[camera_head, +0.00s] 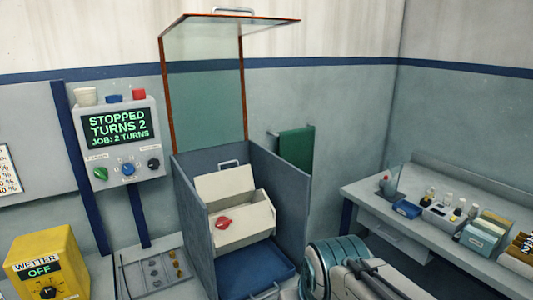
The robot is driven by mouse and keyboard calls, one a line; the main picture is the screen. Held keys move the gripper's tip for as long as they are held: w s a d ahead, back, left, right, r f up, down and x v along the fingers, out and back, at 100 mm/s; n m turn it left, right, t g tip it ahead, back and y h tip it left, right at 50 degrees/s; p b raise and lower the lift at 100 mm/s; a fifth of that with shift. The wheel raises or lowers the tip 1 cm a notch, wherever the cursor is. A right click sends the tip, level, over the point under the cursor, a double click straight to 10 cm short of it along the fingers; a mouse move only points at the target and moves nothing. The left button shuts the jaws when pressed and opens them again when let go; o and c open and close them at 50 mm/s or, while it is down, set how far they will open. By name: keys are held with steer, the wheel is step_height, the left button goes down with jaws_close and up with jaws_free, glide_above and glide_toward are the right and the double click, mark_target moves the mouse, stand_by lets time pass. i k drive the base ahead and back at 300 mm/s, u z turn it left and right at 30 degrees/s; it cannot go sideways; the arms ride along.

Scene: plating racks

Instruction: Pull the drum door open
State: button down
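The cream drum (228,240) sits inside a grey open-fronted enclosure, above a blue tray. Its front panel (249,223) carries a red knob (223,223). A second cream panel (224,184) slants up behind it, with a darker line between the two. A grey and teal part of my own arm shows at the bottom, right of the enclosure. My gripper's fingers cannot be made out, and nothing of mine is seen touching the drum.
The clear, orange-framed hood (205,95) stands raised above the enclosure. The control panel (120,140) reads STOPPED, TURNS 2. A yellow WETTER box (47,265) reads OFF. The grey enclosure's side wall (290,195) stands between drum and arm. A bench (378,207) with bottles is at right.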

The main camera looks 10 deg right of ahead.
mark_target(211, 187)
steer(key=z, duration=0.05)
steer(key=i, duration=0.95)
steer(key=u, duration=0.3)
